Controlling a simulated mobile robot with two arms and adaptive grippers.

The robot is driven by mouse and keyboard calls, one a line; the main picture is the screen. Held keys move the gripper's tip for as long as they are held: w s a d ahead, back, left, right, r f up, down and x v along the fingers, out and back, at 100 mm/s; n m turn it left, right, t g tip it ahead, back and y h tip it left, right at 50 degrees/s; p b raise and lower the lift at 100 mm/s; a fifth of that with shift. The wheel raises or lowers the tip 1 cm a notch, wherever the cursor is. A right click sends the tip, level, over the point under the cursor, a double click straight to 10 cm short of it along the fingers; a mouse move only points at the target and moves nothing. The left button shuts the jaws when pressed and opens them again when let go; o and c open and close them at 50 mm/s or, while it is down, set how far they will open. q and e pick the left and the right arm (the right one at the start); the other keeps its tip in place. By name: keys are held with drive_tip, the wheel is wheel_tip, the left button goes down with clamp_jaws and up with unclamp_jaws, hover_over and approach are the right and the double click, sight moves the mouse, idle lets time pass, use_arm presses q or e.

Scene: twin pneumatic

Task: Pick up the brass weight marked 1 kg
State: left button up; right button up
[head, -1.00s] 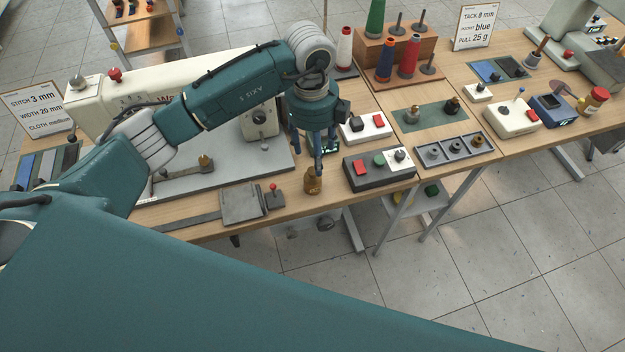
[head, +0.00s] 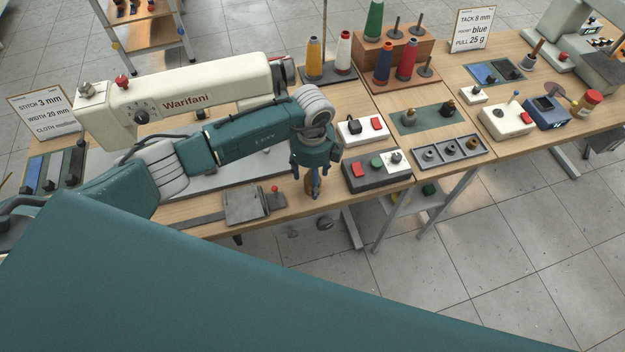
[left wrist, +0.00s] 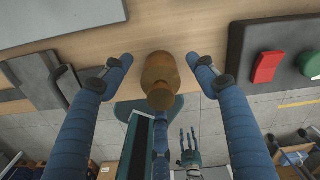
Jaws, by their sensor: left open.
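A brass weight (left wrist: 160,85) stands on the wooden table near its front edge; no marking on it can be read. In the head view it (head: 308,184) is partly hidden behind my left gripper (head: 315,190). In the left wrist view the blue fingers of my left gripper (left wrist: 160,66) are open, one on each side of the weight, with gaps visible on both sides. A small teal hand with blue fingers, seemingly my right gripper (left wrist: 189,142), shows far below the table edge; its opening is too small to judge.
A dark control box (head: 376,179) with red and green buttons stands right of the weight. A grey plate (head: 243,206) and a small block with a red knob (head: 273,203) lie to the left. A sewing machine (head: 190,95) stands behind my arm.

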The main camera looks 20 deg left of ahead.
use_arm(q)
drive_tip(key=shift+c, duration=0.6)
clamp_jaws()
drive_tip(key=shift+w+r, duration=0.1)
drive_tip(key=shift+w, duration=0.05)
